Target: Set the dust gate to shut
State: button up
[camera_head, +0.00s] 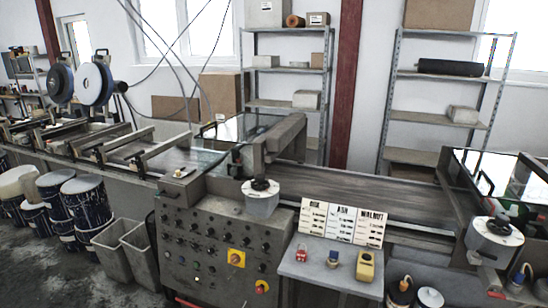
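I see no part clearly marked as the dust gate, so I cannot tell which fitting it is or how it is set. A round pale dial with a black knob (260,186) sits on a grey housing at the corner of the control cabinet (205,240). A similar dial with a dark knob (497,229) is on the machine at the right. The cabinet front has rows of small dark knobs and a red switch on a yellow plate (236,258). A second yellow plate with a red switch (261,287) is lower down. My gripper is not in view.
A side table (320,266) holds a red, a blue and a yellow item below cards reading OAK, ASH and WALNUT (342,222). The conveyor (370,196) runs behind. Buckets (85,205) and grey bins (125,250) stand at left. Grey floor shows at lower left.

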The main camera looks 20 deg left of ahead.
aim_at(179, 175)
jog(key=u, duration=1.55)
